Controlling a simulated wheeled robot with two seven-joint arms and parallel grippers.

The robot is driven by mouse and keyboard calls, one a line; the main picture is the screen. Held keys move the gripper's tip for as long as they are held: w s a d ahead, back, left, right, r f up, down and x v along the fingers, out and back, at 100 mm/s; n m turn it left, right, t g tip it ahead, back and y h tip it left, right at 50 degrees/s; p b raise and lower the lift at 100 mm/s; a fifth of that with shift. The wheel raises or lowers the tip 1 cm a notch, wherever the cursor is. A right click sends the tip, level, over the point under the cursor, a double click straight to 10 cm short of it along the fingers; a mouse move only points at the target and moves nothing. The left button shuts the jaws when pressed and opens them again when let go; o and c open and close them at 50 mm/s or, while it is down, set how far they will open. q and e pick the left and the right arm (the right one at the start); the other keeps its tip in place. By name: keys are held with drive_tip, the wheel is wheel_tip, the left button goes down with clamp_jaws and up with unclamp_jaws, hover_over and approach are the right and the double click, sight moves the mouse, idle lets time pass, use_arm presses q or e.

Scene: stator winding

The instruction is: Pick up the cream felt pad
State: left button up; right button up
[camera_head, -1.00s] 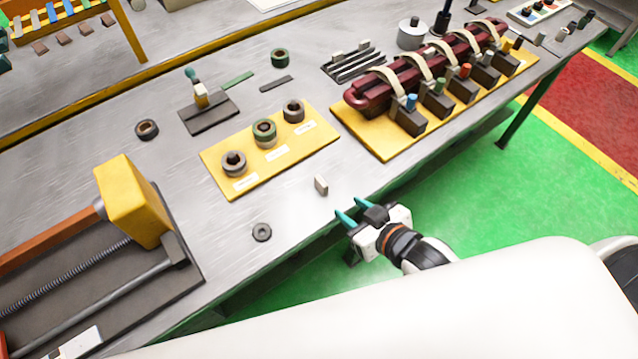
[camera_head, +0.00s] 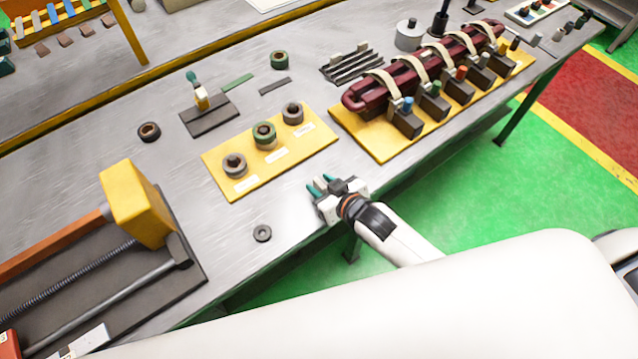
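The cream felt pad (camera_head: 320,184) is a small pale block on the grey workbench, below the yellow plate with rings. It is mostly covered by my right gripper (camera_head: 321,184), and only a small light patch shows between the teal fingertips. The fingers look spread, one to each side of the pad. I cannot tell whether they touch it. My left gripper is not in view.
A yellow plate (camera_head: 222,186) with several rings lies just behind the gripper. A dark ring (camera_head: 262,233) lies to the left. A yellow board (camera_head: 372,146) with a dark red strapped coil is to the right. The bench's front edge is close below.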

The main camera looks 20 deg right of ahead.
drive_tip(key=shift+s, duration=0.1)
clamp_jaws()
